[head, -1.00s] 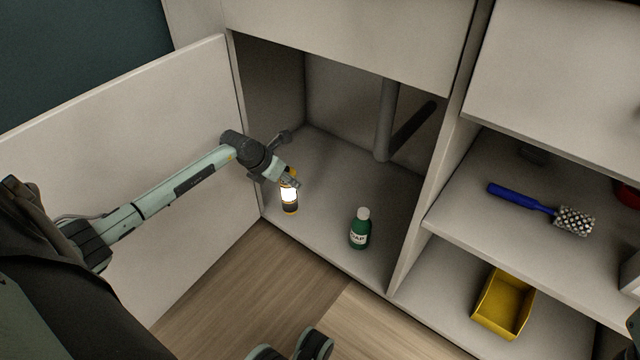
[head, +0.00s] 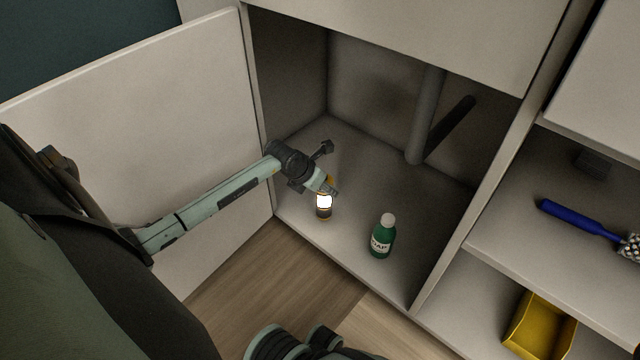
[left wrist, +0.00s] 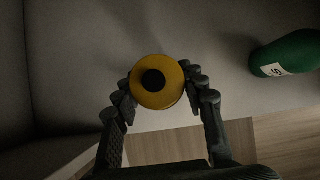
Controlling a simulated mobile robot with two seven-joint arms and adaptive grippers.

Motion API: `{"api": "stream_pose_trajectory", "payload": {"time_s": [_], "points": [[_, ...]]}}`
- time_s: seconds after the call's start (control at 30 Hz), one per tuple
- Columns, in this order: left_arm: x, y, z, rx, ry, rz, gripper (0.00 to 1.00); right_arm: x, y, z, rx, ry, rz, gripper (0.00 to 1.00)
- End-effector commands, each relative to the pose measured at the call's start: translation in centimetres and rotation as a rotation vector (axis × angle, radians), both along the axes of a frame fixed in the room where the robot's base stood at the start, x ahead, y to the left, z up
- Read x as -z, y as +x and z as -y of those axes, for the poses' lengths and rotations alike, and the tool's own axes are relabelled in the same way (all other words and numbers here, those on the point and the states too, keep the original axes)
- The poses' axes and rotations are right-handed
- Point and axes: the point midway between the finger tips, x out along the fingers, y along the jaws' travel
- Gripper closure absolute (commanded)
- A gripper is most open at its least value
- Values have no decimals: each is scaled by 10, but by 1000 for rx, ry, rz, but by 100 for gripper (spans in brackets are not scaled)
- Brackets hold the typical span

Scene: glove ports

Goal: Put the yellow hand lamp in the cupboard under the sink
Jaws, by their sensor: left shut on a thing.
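The yellow hand lamp (head: 324,204) is upright and lit, just inside the open cupboard (head: 345,150) near the front of its floor. My left gripper (head: 327,187) is shut on the lamp's upper part from above. In the left wrist view the lamp's round yellow top (left wrist: 158,82) sits between the two fingers (left wrist: 160,92). I cannot tell whether the lamp's base touches the cupboard floor.
A green soap bottle (head: 382,237) stands right of the lamp. A grey drain pipe (head: 424,115) comes down at the back. The cupboard door (head: 150,120) stands open at left. Shelves at right hold a blue-handled brush (head: 580,217) and a yellow bin (head: 540,327).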

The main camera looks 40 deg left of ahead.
Motion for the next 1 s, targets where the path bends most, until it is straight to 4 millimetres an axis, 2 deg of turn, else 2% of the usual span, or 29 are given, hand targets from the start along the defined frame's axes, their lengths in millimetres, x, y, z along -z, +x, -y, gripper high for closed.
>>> {"api": "stream_pose_trajectory", "payload": {"time_s": [0.4, 0.43, 0.57, 0.87, 1.0], "points": [[4, 0, 0, 0, 0, 1, 92, 0, -3, 1, 0, -3, 8, 100], [4, 0, 0, 0, 0, 0, 57, -1, -3, 1, 0, -3, 8, 100], [4, 0, 0, 0, 0, 0, 40, -1, -3, 0, 1, -4, 8, 100], [3, 0, 0, 0, 0, 0, 38, -1, -2, 0, 2, -5, 6, 100], [-4, 0, -2, 1, 1, -1, 38, -4, -1, 0, 2, -5, 5, 100]]}}
